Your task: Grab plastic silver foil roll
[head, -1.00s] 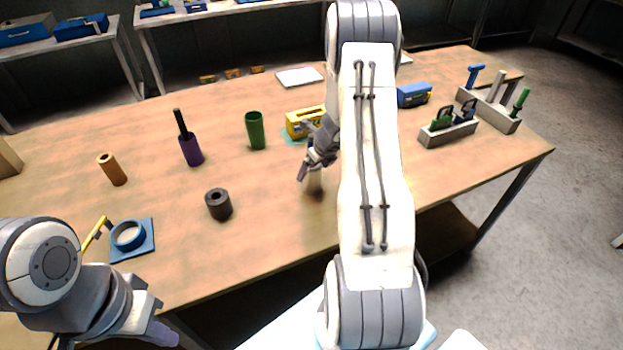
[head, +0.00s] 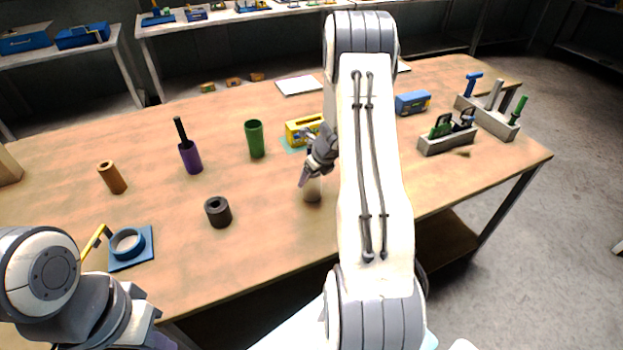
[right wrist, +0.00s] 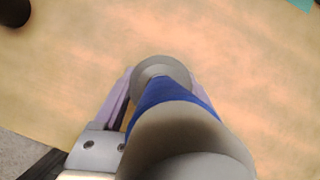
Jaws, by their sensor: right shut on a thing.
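My right gripper (right wrist: 158,105) is shut on a roll with a blue middle (right wrist: 175,95) and pale grey ends, seen close up in the right wrist view. Its fingers lie on both sides of the blue part. In the head view the right gripper (head: 310,172) is over the table, and the pale lower end of the roll (head: 312,190) shows under it. The wrist and fingers hide the rest of the roll. I cannot tell whether its lower end touches the table. My left gripper (head: 150,338) is at the bottom left, mostly cut off.
Left of the roll stand a black hollow cylinder (head: 218,212), a green cup (head: 254,139), a purple-handled tool (head: 190,155) and an orange cylinder (head: 112,178). A yellow box (head: 303,130) is just behind. Grey tool holders (head: 447,142) stand at right. The front table middle is clear.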

